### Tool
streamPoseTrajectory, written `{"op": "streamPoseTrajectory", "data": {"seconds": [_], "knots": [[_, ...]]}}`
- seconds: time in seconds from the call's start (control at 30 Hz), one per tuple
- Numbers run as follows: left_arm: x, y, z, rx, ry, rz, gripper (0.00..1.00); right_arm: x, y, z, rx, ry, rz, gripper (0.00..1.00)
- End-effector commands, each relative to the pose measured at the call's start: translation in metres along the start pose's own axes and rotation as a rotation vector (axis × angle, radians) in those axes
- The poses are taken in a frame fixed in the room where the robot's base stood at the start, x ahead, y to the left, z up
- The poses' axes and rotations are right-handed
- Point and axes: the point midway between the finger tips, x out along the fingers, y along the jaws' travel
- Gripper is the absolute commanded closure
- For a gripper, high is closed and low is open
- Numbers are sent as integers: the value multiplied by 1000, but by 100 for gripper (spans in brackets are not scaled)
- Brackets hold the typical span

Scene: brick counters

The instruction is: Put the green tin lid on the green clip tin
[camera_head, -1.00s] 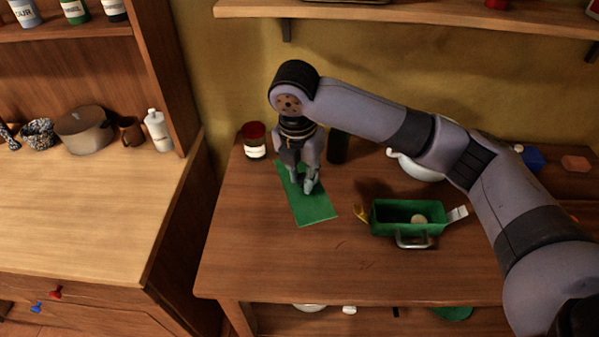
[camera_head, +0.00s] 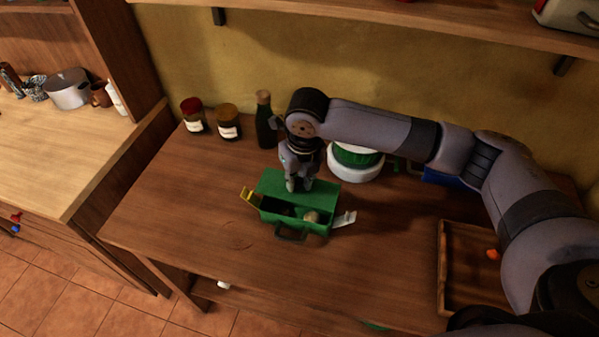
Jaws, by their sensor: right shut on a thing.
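The green clip tin (camera_head: 268,217) stands open on the wooden table, with a yellow clip out at its left end, a pale clip out at its right end and a dark handle at its front. A round beige thing (camera_head: 312,217) lies inside it. The flat green tin lid (camera_head: 272,181) is at the tin's back side and covers part of its opening. I cannot tell whether it touches the rim. My right gripper (camera_head: 298,187) points down and is shut on the lid. My left gripper is not in view.
Two jars (camera_head: 228,124) and a dark bottle (camera_head: 265,125) stand at the back left. A white and green round container (camera_head: 356,160) stands behind the tin to the right. A wooden tray (camera_head: 446,265) lies at the right. The table's front left is clear.

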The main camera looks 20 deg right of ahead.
Motion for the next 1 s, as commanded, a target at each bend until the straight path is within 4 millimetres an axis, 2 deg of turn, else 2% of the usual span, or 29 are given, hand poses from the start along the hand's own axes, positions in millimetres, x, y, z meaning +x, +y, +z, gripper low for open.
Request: {"op": "streamPoseTrajectory", "data": {"seconds": [0.47, 0.67, 0.7, 1.0], "knots": [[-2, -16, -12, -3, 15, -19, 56, 1, 0, 0, -28, -3, 4, 100], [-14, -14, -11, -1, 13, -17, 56, -2, 0, 0, -23, -1, 4, 100], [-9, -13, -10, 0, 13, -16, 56, 6, 0, -2, -23, -1, 5, 100], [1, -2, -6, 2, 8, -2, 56, 36, 0, -6, -23, -3, 6, 100]]}}
